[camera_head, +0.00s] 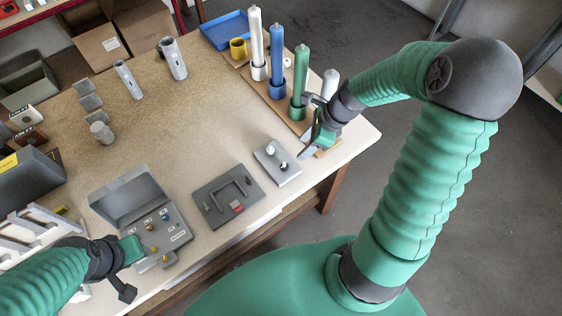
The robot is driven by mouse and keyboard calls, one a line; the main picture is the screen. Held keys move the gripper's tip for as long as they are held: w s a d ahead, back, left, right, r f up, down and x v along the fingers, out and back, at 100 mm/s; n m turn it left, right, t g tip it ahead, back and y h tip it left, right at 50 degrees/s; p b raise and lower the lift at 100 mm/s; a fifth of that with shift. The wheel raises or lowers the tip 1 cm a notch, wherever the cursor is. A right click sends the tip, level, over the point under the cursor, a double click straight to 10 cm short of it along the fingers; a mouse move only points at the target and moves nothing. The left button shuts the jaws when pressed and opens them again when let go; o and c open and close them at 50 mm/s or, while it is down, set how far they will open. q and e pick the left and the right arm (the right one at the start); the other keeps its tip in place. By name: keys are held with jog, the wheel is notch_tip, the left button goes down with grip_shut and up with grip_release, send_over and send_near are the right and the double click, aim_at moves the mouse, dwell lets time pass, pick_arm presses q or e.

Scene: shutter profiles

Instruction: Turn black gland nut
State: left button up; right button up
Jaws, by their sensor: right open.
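I cannot pick out a black gland nut for certain. My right gripper (312,128) is open at the table's right edge, beside the base of the green tube (301,75). Its dark and green parts cover some of the board there, and I see nothing held in it. A short white-topped post (330,83) stands just behind that gripper, its lower part hidden. My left gripper (143,262) is at the lower left, over the front of the open grey box (178,237) with small coloured knobs. Whether its fingers are apart is unclear.
White (256,40) and blue (276,50) tubes stand in a row with the green one. A grey plate with a handle (228,196) and a plate with pale knobs (278,163) lie near the front edge. The table's middle is clear.

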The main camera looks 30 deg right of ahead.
aim_at(286, 164)
jog(key=x, duration=1.3)
jog(key=shift+d+f, duration=0.3)
jog(key=shift+f, duration=0.05)
jog(key=shift+a+f, duration=0.15)
jog(key=shift+f, duration=0.05)
jog(key=shift+a, duration=0.15)
jog(key=shift+c, duration=0.2)
jog(key=shift+c, duration=1.3)
grip_shut()
